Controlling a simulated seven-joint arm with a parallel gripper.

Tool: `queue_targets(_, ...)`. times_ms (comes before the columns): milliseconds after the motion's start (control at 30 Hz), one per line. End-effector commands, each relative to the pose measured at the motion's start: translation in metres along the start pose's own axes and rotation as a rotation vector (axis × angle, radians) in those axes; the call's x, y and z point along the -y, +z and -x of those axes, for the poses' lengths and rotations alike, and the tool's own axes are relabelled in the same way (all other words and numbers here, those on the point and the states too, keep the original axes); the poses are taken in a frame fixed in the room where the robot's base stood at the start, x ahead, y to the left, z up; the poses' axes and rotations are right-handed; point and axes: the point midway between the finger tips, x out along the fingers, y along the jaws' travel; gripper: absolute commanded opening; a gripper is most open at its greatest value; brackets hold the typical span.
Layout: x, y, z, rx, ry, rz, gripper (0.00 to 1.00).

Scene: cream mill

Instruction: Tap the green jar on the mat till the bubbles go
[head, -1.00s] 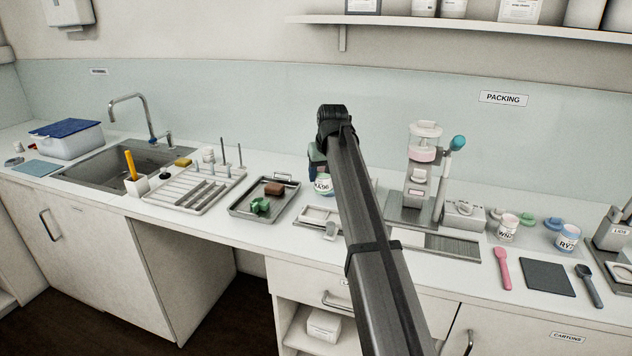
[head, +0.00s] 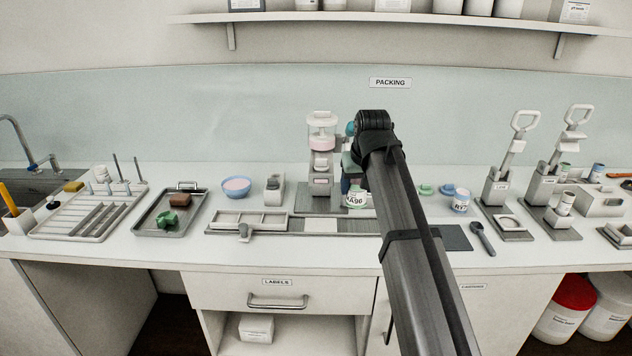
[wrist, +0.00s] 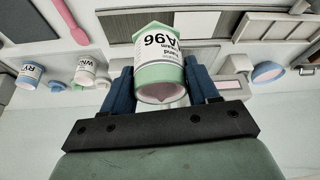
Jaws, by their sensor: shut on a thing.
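The green jar (head: 357,201), with a white label reading A96, is held in my gripper (head: 354,190) in front of the cream mill. It looks roughly upright. In the wrist view the jar (wrist: 158,72) sits between the two blue fingers (wrist: 160,88), which are shut on it. The dark grey mat (head: 455,238) lies flat on the counter to the right, partly hidden by my arm. The jar is left of the mat and apart from it.
A jar marked RY (head: 461,201) and a dark spatula (head: 483,240) lie near the mat. The wrist view shows a WN jar (wrist: 92,70) and a pink spatula (wrist: 70,22). Upright lever presses (head: 510,170) stand farther right.

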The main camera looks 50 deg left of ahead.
Motion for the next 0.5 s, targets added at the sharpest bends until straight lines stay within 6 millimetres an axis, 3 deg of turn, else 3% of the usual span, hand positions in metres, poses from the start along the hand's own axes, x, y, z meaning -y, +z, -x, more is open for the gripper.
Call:
queue_targets(33,-0.021,-0.001,-0.005,0.000,0.004,-0.009,0.26)
queue_targets(500,-0.198,0.018,-0.040,0.001,0.018,-0.042,0.26)
